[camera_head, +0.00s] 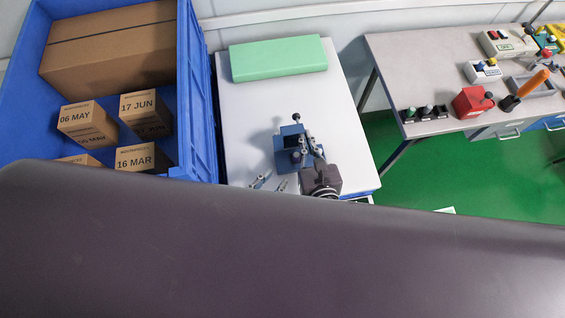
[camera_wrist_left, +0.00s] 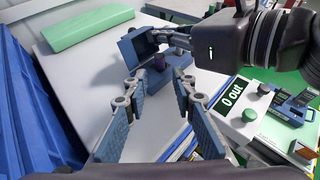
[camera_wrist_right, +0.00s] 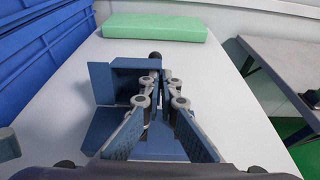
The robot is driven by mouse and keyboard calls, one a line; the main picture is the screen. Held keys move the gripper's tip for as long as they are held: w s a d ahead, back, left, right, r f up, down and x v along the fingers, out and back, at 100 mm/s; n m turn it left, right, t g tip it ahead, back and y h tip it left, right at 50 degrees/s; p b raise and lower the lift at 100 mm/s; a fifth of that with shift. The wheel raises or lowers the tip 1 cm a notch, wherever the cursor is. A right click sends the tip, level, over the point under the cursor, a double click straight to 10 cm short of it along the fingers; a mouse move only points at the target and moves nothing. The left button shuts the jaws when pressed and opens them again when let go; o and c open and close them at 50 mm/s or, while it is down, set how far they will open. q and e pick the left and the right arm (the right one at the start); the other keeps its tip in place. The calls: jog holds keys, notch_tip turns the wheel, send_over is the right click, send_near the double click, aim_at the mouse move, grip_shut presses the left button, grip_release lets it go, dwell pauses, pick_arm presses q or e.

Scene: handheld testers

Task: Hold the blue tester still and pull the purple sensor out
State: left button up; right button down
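The blue tester (camera_head: 287,150) stands on the white table, with an open-fronted box part (camera_wrist_right: 133,75) and a black knob (camera_wrist_right: 155,55) behind it.
A green block (camera_head: 278,58) lies at the table's back. A blue crate (camera_head: 198,90) with cardboard boxes stands left. A grey bench (camera_head: 420,65) with other devices, including a red one (camera_head: 470,102), is at right. My arm hides the head view's lower half.

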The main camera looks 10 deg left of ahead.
aim_at(295, 158)
pick_arm(q)
jog(key=x, duration=1.1)
grip_shut()
